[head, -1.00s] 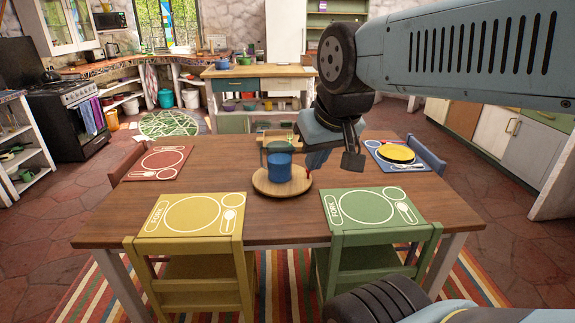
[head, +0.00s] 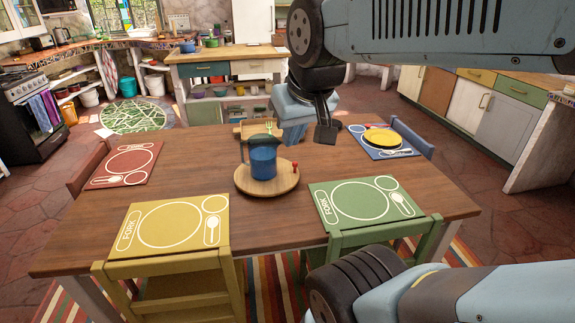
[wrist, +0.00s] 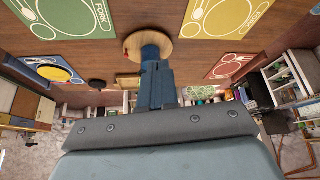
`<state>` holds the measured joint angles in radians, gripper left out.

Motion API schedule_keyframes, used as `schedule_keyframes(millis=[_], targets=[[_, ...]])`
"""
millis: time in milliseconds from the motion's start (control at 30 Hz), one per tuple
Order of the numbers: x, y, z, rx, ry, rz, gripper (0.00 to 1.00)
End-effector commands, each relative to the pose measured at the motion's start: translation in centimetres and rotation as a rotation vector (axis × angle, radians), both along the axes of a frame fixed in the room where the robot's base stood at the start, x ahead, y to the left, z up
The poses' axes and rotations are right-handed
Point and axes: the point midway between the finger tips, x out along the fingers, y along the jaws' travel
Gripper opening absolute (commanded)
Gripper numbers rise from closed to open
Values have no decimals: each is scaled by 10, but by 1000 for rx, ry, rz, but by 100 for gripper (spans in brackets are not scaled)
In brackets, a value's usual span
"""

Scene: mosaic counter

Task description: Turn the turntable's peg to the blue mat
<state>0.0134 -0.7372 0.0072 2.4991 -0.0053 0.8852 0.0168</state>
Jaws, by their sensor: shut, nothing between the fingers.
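The round wooden turntable (head: 254,187) sits on the table with a blue container (head: 263,165) on it. Its red peg (head: 295,164) is at the right rim, a little toward the back. The blue mat (head: 408,153) lies at the table's far right with a yellow plate on it; it also shows in the wrist view (wrist: 34,63). My gripper (head: 291,143) is shut and empty, pointing down just behind the peg and apparently apart from it. In the wrist view my fingers (wrist: 152,70) partly cover the turntable (wrist: 164,44).
A red mat (head: 124,165) lies at the left, a yellow mat (head: 168,226) and a green mat (head: 362,203) at the front. Chairs surround the table. Bare tabletop lies between the turntable and the mats.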

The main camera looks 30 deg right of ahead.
Motion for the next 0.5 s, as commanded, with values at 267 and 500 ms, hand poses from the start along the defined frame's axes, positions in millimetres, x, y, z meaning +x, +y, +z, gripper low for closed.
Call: schedule_keyframes(millis=[267, 500], targets=[[58, -31, -29, -15, -16, -225, 0], [114, -69, -70, 14, -55, -441, 0]])
